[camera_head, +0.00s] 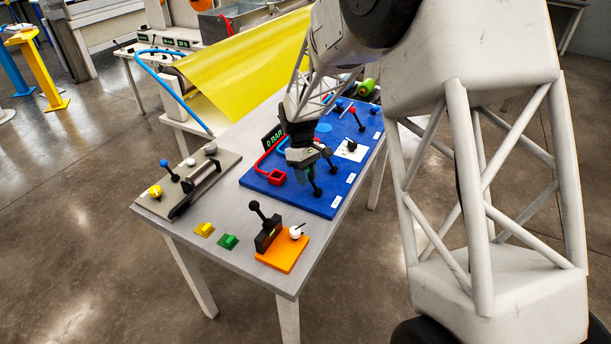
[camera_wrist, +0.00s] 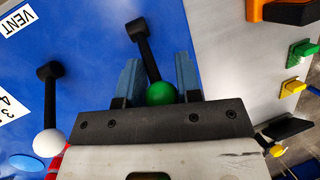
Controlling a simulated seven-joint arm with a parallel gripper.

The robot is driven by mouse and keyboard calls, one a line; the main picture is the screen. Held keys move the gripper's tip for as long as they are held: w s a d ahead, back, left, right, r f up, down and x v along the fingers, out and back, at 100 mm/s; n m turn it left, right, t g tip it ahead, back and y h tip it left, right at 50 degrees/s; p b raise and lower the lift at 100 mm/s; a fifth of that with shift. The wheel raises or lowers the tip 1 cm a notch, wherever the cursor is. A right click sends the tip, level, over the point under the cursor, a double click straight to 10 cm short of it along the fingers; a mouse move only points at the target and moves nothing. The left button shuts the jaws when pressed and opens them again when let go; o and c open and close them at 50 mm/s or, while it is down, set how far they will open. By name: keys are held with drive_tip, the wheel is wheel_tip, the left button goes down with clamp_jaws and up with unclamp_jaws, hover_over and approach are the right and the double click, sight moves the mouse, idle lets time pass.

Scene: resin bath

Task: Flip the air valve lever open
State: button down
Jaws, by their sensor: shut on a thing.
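A blue panel (camera_head: 327,202) lies on the grey table and carries several levers. In the wrist view, a black lever with a green ball knob (camera_wrist: 161,93) stands between the two blue-grey fingers of my gripper (camera_wrist: 157,78). My gripper is shut on this lever near its knob. In the head view my gripper (camera_head: 305,166) is low over the panel and hides the green knob. A black lever with a white ball knob (camera_wrist: 47,142) is left of the fingers in the wrist view. I cannot tell from labels which is the air valve lever.
A "0 BAR" display (camera_head: 272,140) stands by the panel's far left edge. A red-knobbed lever (camera_head: 353,111) is farther back. An orange base (camera_head: 284,259) with a black lever block, small yellow (camera_head: 204,229) and green (camera_head: 228,241) blocks, and a grey plate (camera_head: 221,169) are nearby.

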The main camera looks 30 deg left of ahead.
drive_tip(key=shift+s+d+r+n+y, duration=0.15)
drive_tip(key=shift+d+r+y, duration=0.15)
drive_tip(key=shift+d+y, duration=0.5)
drive_tip(key=shift+s+d+r+n+y, duration=0.15)
drive_tip(key=shift+d+r+y, duration=0.15)
drive_tip(key=shift+y, duration=0.9)
drive_tip(key=d+y, duration=0.1)
drive_tip(key=y, duration=0.1)
drive_tip(key=shift+w+d+y, duration=0.1)
drive_tip(key=shift+d+y, duration=0.2)
drive_tip(key=shift+d, duration=0.05)
drive_tip(key=d+y, duration=0.2)
drive_tip(key=y, duration=0.1)
drive_tip(key=shift+f+n+y, duration=0.2)
drive_tip(key=shift+n+y, duration=0.1)
drive_tip(key=shift+n, duration=0.1)
drive_tip(key=shift+d+f+g+y, duration=0.15)
drive_tip(key=shift+d+f+y, duration=0.2)
drive_tip(key=shift+y, duration=0.35)
drive_tip(key=shift+d+f+g+y, duration=0.15)
drive_tip(key=shift+d+y, duration=0.3)
drive_tip(key=shift+y, duration=0.25)
drive_tip(key=c, duration=0.9)
unclamp_jaws()
drive_tip(key=shift+n, duration=0.3)
drive_tip(key=shift+o, duration=0.2)
drive_tip(key=shift+r, duration=0.1)
drive_tip(key=shift+w+d+r, duration=0.1)
drive_tip(key=shift+d, duration=0.05)
